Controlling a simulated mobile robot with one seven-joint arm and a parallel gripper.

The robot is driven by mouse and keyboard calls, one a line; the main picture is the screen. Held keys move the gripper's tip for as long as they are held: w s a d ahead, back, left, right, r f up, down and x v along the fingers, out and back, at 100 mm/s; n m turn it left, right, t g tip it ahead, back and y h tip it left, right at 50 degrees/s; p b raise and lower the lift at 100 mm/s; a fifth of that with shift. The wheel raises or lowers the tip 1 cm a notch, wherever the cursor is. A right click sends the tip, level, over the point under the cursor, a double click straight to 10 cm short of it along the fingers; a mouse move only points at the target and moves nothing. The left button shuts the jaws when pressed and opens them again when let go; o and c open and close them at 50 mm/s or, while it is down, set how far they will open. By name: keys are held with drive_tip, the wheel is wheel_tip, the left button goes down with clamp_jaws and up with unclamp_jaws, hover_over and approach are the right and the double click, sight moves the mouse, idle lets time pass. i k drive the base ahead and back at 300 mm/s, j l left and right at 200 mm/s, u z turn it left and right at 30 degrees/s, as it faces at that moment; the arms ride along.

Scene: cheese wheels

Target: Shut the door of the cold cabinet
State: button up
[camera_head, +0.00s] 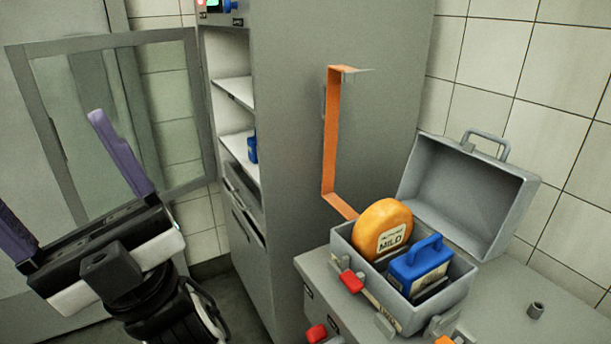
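The cold cabinet (285,150) is a tall grey unit in the middle. Its door (110,40), a grey frame with a glass pane, stands wide open to the left, so the inner shelves (238,145) show. A blue object (252,148) is partly visible on a shelf. My gripper (48,162) is at the left, in front of the door in the picture. Its two purple fingers are spread wide with nothing between them. I cannot tell whether it touches the door.
An orange strip (337,140) rises beside the cabinet. Dark floor (230,300) shows below the door.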

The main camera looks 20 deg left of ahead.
sight(18, 55)
drive_tip(key=j+u, duration=0.1)
drive_tip(key=j, duration=0.3)
drive_tip(key=i+j, duration=0.1)
drive_tip(key=j, duration=0.35)
drive_tip(key=j+u, duration=0.15)
drive_tip(key=j, duration=0.25)
drive_tip(key=i+j+u, duration=0.1)
drive_tip(key=j, duration=0.3)
drive_tip(key=i+j, duration=0.1)
drive_tip(key=j, duration=0.35)
drive_tip(key=i+j+u, duration=0.15)
drive_tip(key=j, duration=0.25)
drive_tip(key=j+u, duration=0.1)
drive_tip(key=j, duration=0.3)
drive_tip(key=i+j, duration=0.15)
drive_tip(key=j, duration=0.25)
drive_tip(key=u, duration=0.05)
